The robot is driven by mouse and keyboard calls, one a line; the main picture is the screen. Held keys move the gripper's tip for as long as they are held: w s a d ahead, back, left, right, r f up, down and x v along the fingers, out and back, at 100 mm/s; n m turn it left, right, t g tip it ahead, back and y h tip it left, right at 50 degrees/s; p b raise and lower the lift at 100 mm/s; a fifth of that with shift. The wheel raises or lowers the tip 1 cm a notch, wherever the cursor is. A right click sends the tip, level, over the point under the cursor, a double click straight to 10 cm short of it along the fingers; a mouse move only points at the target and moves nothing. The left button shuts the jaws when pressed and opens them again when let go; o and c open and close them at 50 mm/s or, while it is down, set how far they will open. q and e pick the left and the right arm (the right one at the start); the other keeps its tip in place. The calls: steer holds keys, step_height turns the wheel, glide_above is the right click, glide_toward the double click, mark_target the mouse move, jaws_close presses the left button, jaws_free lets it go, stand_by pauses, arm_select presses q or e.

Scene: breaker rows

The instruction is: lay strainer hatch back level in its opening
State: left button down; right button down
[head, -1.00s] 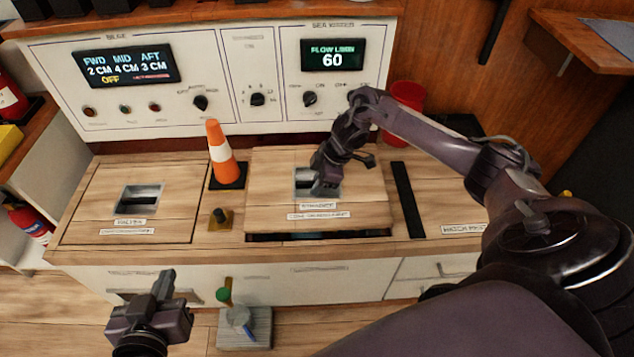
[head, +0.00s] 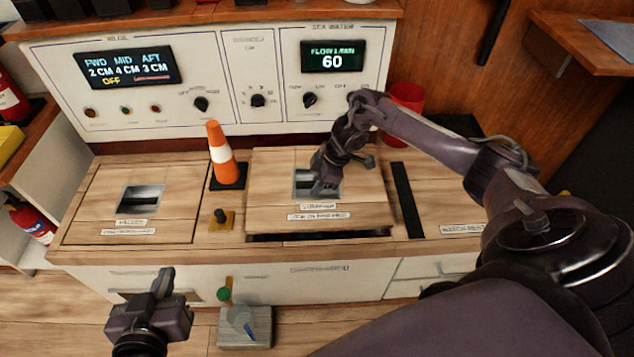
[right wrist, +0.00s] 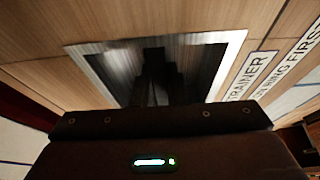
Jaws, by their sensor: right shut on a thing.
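The strainer hatch (head: 268,195) is a square wooden panel with a metal recessed pull (head: 303,178) and two white labels. It lies over its opening in the counter, and a dark gap (head: 320,237) shows along its front edge. Whether it is tilted or only set back is hard to tell. My right gripper (head: 320,188) reaches down into the pull and is shut on the hatch's handle. In the right wrist view its dark fingers (right wrist: 155,85) go into the metal recess (right wrist: 205,65). My left gripper (head: 164,283) is empty, low in front of the counter; its jaw gap is unclear.
An orange cone (head: 221,155) and a small dark knob on a yellow base (head: 220,220) stand left of the hatch. A second hatch (head: 90,205) lies further left. A black strip (head: 407,200) is at the right.

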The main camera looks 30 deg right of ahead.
steer(key=shift+w+f, duration=0.1)
steer(key=shift+f, duration=0.15)
stand_by(0.4)
steer(key=shift+f+b, duration=1.25)
steer(key=shift+f, duration=0.7)
steer(key=c, duration=1.5)
jaws_free()
steer(key=shift+r, duration=0.1)
steer(key=shift+o, duration=0.7)
steer(key=shift+s+f, duration=0.25)
steer(key=p+v, duration=0.2)
steer(key=v, duration=0.6)
steer(key=shift+w+a+r+p, duration=0.1)
steer(key=shift+w+r+p, duration=0.05)
steer(key=shift+p, duration=0.25)
